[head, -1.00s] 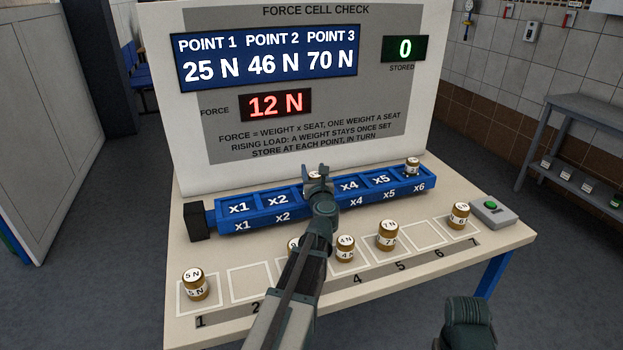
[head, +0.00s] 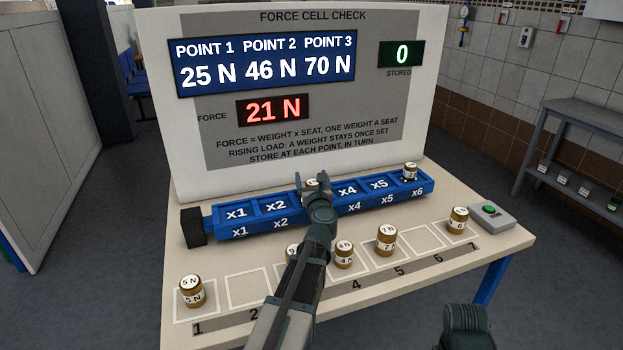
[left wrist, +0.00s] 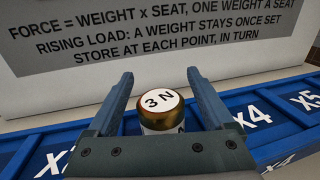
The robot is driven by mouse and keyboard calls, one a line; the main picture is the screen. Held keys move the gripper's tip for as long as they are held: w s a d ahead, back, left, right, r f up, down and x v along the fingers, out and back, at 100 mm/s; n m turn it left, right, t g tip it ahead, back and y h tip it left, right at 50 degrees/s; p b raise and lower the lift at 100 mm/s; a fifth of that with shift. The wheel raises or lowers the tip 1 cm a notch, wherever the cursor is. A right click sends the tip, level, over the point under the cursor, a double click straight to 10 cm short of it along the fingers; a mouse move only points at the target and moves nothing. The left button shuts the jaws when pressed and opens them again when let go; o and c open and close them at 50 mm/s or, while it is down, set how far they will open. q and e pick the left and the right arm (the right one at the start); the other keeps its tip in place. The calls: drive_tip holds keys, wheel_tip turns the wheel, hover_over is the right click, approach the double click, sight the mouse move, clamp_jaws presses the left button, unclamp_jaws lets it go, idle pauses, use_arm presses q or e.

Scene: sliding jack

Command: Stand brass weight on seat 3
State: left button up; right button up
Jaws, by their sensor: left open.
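A brass weight labelled 3 N (left wrist: 158,108) stands upright in the blue seat bar (head: 262,221), between the x2 and x4 seats, where the x3 label is covered by my gripper. In the head view the weight (head: 312,182) is mostly covered. My left gripper (head: 316,184) is open, with one finger on each side of the weight; in the left wrist view (left wrist: 158,82) a gap shows beside it. The red force display (head: 272,109) reads 21 N.
Another brass weight (head: 410,172) stands on seat x6. On the front row are a 5 N weight (head: 191,291), a half-hidden weight (head: 292,250), a 4 N weight (head: 344,254), a 7 N weight (head: 386,240) and one far right (head: 458,219). A green-button box (head: 491,214) sits at right.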

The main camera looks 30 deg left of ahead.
use_arm(q)
drive_tip(key=v, duration=1.2)
